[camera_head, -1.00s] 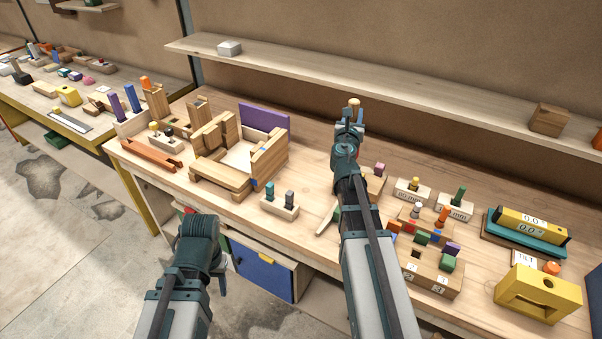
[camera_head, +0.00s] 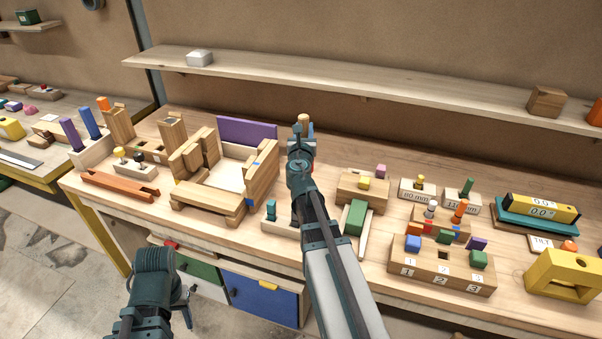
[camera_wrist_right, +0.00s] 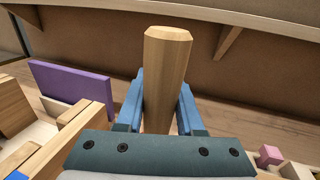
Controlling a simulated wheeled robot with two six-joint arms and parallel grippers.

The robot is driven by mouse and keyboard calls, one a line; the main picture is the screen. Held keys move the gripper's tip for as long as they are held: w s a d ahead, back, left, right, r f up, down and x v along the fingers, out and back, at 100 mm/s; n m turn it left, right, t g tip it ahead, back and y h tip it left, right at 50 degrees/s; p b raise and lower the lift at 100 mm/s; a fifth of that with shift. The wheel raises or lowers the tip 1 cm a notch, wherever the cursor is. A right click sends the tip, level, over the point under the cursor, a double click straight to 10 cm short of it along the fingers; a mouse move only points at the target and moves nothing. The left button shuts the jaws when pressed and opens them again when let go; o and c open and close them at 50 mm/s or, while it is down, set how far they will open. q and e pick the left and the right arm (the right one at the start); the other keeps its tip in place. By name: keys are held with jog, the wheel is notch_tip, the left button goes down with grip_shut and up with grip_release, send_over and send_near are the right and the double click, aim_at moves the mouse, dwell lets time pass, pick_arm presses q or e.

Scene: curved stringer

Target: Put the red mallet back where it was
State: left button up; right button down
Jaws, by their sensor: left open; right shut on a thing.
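My right gripper (camera_head: 303,128) is shut on a pale wooden handle (camera_wrist_right: 165,75), which stands upright between its blue fingers in the right wrist view. The handle's top also shows above the gripper in the head view (camera_head: 303,118). The lower end, where a mallet head could be, is hidden by the gripper; I cannot see a red head clearly. The gripper is over the back of the bench, right of the purple board (camera_head: 247,131), below the shelf in the picture. My left gripper (camera_head: 186,296) is open and low, in front of the bench.
The wooden frame assembly (camera_head: 205,195) is left of my right arm. A shelf (camera_head: 350,88) runs along the wall behind. Right of the arm are a numbered block (camera_head: 440,272), a green wedge piece (camera_head: 355,218) and a yellow block (camera_head: 565,275). Bare bench top lies near the front left.

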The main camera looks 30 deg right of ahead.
jog(key=shift+f+b, duration=4.35)
jog(key=shift+f, duration=0.4)
jog(key=shift+r, duration=0.15)
jog(key=c, duration=0.5)
grip_release()
jog(key=shift+c, duration=0.2)
jog(key=shift+r, duration=0.1)
jog(key=v, duration=0.7)
jog(key=shift+s, duration=0.2)
